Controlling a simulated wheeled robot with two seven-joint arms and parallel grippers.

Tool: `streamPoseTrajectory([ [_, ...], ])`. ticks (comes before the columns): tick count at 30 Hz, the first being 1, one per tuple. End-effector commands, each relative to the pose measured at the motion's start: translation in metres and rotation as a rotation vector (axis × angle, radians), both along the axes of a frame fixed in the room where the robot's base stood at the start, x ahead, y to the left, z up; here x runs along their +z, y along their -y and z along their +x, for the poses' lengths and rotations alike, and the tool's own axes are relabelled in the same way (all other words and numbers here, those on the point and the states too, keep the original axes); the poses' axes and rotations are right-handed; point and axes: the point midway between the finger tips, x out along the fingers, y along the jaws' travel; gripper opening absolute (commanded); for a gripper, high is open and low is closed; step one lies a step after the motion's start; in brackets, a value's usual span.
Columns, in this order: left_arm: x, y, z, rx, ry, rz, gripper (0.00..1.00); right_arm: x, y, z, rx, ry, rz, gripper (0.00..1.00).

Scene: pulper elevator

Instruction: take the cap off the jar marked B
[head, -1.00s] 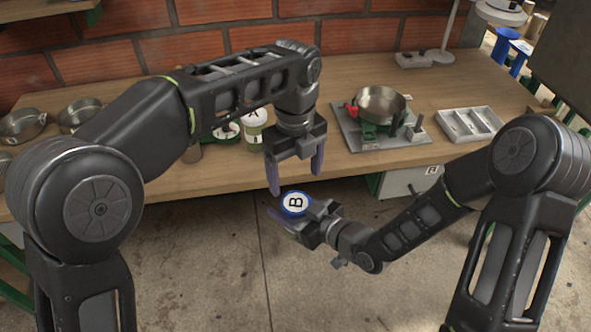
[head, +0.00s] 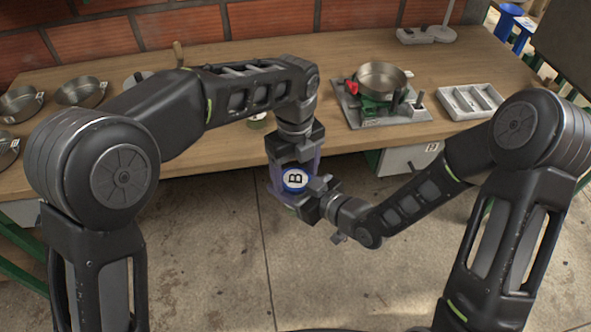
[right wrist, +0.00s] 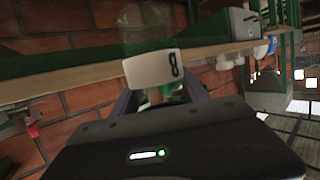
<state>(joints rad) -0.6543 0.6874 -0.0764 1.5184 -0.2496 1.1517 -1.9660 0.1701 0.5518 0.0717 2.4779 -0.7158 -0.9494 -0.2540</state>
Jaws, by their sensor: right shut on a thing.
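The jar marked B shows its blue-rimmed cap (head: 296,179) with a white disc and a black B, facing up in the head view. My right gripper (head: 303,205) is shut on this jar below the cap and holds it in the air in front of the bench. My left gripper (head: 296,172) points down over the cap, its fingers apart on either side; I see no clear contact. In the right wrist view a white surface with a dark mark (right wrist: 155,68), seemingly the jar's label, shows between the fingers. The jar's body is mostly hidden in the head view.
The wooden bench (head: 220,152) runs behind the grippers. It carries a metal pan on a device (head: 382,80), a light compartment tray (head: 471,101) and several pans (head: 82,92) at left. A small jar (head: 257,120) is partly hidden by my left arm. Open floor lies below.

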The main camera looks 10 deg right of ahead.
Motion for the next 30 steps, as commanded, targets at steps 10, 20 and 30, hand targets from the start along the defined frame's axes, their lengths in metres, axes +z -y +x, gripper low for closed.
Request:
streamPoseTrajectory([
  [10, 0.0004, 0.0001, 0.0, 0.0, 0.0, -0.001, 0.41, 0.0004, -0.0002, 0.0002, 0.0, 0.001, 0.001, 0.0],
  [20, 0.0005, 0.0002, 0.0001, 0.0, 0.0, -0.001, 0.14, 0.0004, -0.0002, 0.0001, 0.0, 0.001, 0.001, 0.0],
  [30, 0.0008, 0.0004, 0.0001, 0.3, -0.002, 0.002, 0.12, 0.0004, -0.0002, 0.0001, 0.0, 0.001, 0.001, 0.0],
])
